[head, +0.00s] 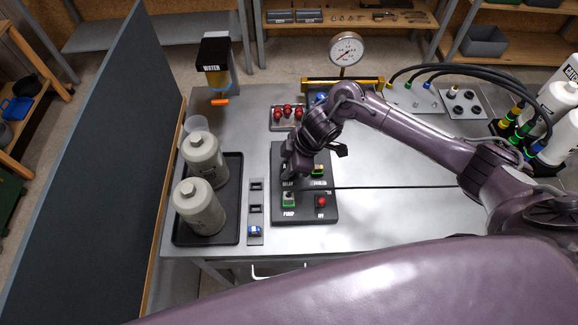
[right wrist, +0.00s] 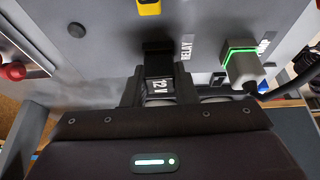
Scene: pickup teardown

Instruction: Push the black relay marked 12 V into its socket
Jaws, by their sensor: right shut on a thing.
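The black relay (right wrist: 159,87), with a white 12 V label, shows in the right wrist view between the fingers of my right gripper (right wrist: 157,95), which is shut on it. A dark socket area (right wrist: 158,47) lies right at the relay's far end, beside a RELAY label. I cannot tell how deep the relay sits in it. In the head view my right gripper (head: 296,168) is low over the left part of the dark panel (head: 305,217); relay and socket are hidden there by the gripper and arm. My left gripper is not in view.
A tray (head: 178,238) with two bottles stands at left. A pressure gauge (head: 346,49) is behind. The table's right-middle is mostly clear except a thin black cable.

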